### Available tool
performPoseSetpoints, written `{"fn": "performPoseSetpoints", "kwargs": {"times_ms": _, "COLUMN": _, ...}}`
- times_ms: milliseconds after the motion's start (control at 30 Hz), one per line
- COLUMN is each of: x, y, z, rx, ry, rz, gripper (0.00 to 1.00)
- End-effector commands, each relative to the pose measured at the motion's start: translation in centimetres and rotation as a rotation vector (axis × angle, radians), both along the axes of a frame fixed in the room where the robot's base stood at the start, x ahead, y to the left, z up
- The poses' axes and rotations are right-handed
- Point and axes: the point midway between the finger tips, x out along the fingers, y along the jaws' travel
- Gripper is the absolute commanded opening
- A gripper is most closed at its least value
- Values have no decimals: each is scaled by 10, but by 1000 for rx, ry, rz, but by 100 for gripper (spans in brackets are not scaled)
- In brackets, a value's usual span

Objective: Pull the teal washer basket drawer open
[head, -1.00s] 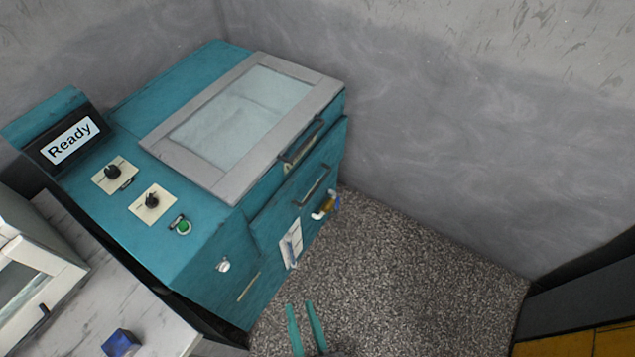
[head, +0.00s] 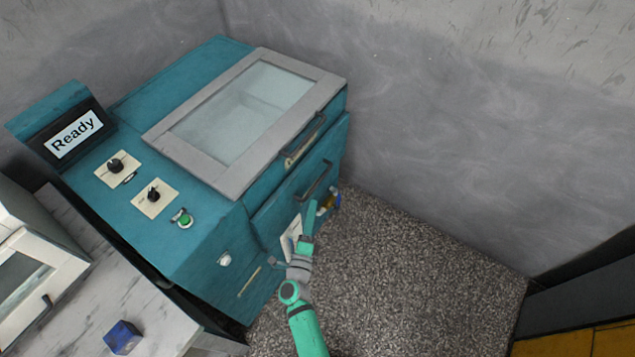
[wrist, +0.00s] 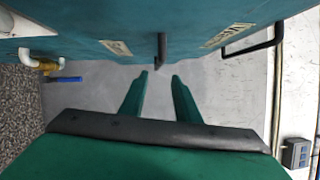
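The teal washer (head: 190,190) stands against the grey wall in the head view. Its basket drawer front (head: 275,215) carries a dark bar handle (head: 316,180), below the lid's handle, and looks shut. My gripper (head: 311,208) is in front of the drawer, just below its handle in the picture. In the wrist view, its two fingers (wrist: 158,82) are apart with nothing between them. They point towards a dark handle seen nearly end-on (wrist: 161,52), apparently the drawer's, with a visible gap. Another dark handle (wrist: 262,44), probably the lid's, shows at the right.
The grey-framed glass lid (head: 245,115) is closed. A white and brass valve (head: 328,202) sticks out near the drawer's lower far end. A marble counter (head: 95,290) with a blue block (head: 122,337) is at left. Speckled floor (head: 420,270) to the right is clear.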

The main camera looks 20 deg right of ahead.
Motion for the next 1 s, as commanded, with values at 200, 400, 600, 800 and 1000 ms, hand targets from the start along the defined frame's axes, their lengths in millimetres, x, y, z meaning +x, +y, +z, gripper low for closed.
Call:
{"fn": "performPoseSetpoints", "kwargs": {"times_ms": 200, "x": 16, "y": -6, "z": -1, "rx": 37, "ry": -14, "rz": -13, "gripper": 29}}
{"fn": "performPoseSetpoints", "kwargs": {"times_ms": 400, "x": 43, "y": -21, "z": 2, "rx": 35, "ry": -15, "rz": -14, "gripper": 29}}
{"fn": "performPoseSetpoints", "kwargs": {"times_ms": 600, "x": 73, "y": -39, "z": 4, "rx": 34, "ry": -13, "rz": -14, "gripper": 29}}
{"fn": "performPoseSetpoints", "kwargs": {"times_ms": 800, "x": 93, "y": -50, "z": 6, "rx": 34, "ry": -13, "rz": -12, "gripper": 29}}
{"fn": "performPoseSetpoints", "kwargs": {"times_ms": 1000, "x": 101, "y": -55, "z": 6, "rx": 33, "ry": -13, "rz": -12, "gripper": 29}}
